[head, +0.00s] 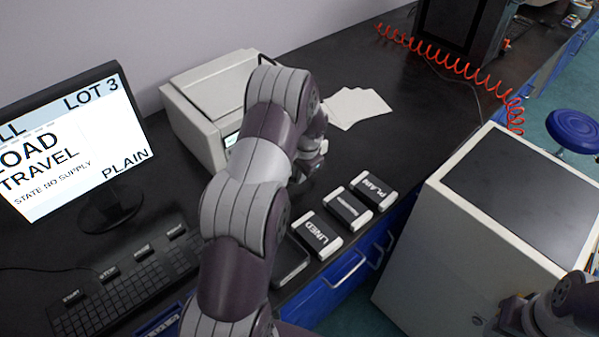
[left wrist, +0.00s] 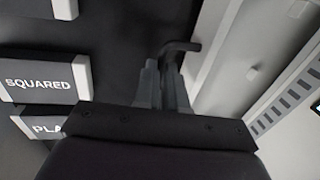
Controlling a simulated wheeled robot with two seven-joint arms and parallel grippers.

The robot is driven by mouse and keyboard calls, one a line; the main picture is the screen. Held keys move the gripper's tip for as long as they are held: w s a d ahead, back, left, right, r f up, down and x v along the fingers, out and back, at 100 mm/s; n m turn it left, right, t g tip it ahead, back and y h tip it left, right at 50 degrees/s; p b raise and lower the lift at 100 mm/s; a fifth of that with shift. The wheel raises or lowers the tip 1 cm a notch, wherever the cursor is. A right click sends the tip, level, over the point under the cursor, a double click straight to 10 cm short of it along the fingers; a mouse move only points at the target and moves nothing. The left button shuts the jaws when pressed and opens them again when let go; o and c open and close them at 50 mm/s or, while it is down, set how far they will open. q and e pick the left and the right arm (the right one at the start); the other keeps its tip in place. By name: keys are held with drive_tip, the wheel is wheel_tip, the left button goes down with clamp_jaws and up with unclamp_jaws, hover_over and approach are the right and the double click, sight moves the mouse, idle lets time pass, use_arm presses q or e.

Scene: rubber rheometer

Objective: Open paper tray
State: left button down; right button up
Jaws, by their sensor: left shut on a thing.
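A pale grey printer (head: 205,85) stands against the wall behind my left arm in the head view. Its light side also shows in the left wrist view (left wrist: 225,50). My left gripper (left wrist: 167,85) is shut on a dark bent handle (left wrist: 182,47) beside that light side. In the head view my own arm covers most of the printer's front, so I cannot tell how far the paper tray is out. My right arm shows only at the bottom right corner, and its gripper cannot be seen.
Labelled paper packs, LINED (head: 317,234), a middle one (head: 347,209) and PLAIN (head: 374,190), lie along the bench edge. Loose white sheets (head: 357,106) lie behind. A monitor (head: 75,140) and keyboard (head: 125,285) are at left. A white cabinet (head: 450,235) stands at right.

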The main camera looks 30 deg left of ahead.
use_arm(q)
drive_tip(key=shift+s+d, duration=0.2)
drive_tip(key=shift+d, duration=0.65)
drive_tip(key=c, duration=1.2)
unclamp_jaws()
drive_tip(key=shift+r, duration=0.1)
wheel_tip(320, 180, up, 12)
drive_tip(key=d, duration=0.2)
drive_tip(key=shift+s+d+r+b, duration=0.15)
drive_tip(key=shift+s+r+b, duration=0.05)
drive_tip(key=shift+s+b, duration=0.15)
